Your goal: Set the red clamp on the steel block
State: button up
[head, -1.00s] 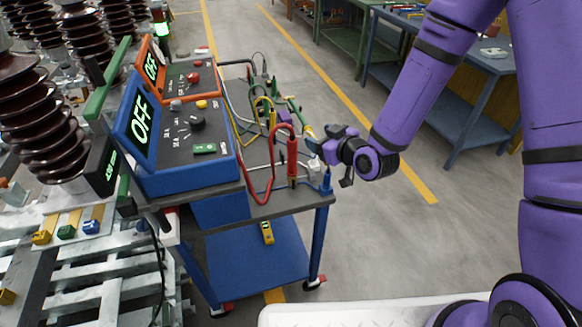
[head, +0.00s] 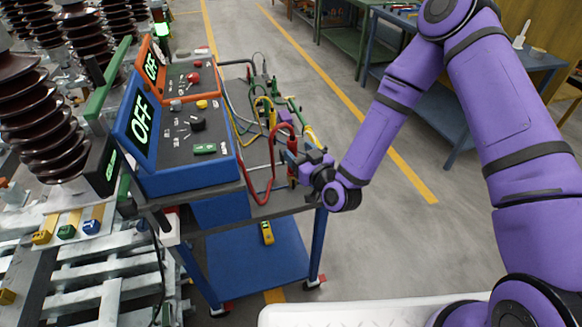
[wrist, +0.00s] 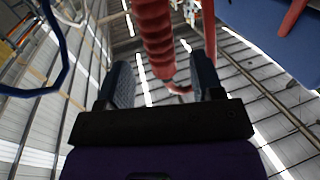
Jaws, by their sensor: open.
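The red clamp (head: 291,144) stands upright near the right end of the cart top, with a red cable looping from it. Its lower part is mostly hidden behind my gripper (head: 298,160) in the head view. In the wrist view, the ribbed red clamp (wrist: 155,35) lies between the two dark fingers of my gripper (wrist: 162,72). The fingers are apart, one on each side of it, and I cannot see contact. I cannot pick out the steel block for certain.
A blue OFF unit (head: 185,165) and an orange OFF unit (head: 190,80) stand on the cart (head: 262,208). Yellow and green cables lie behind the clamp. Small yellow, green and blue pieces sit on a pale plate (head: 92,228) at left. The floor right of the cart is clear.

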aim_at(289, 144)
jog(key=shift+f+x, duration=0.15)
jog(key=shift+x, duration=1.3)
jog(key=shift+f+x, duration=0.2)
jog(key=shift+x, duration=1.2)
jog(key=shift+a, duration=0.1)
jog(key=shift+c, duration=0.4)
jog(key=shift+s, duration=0.1)
grip_shut()
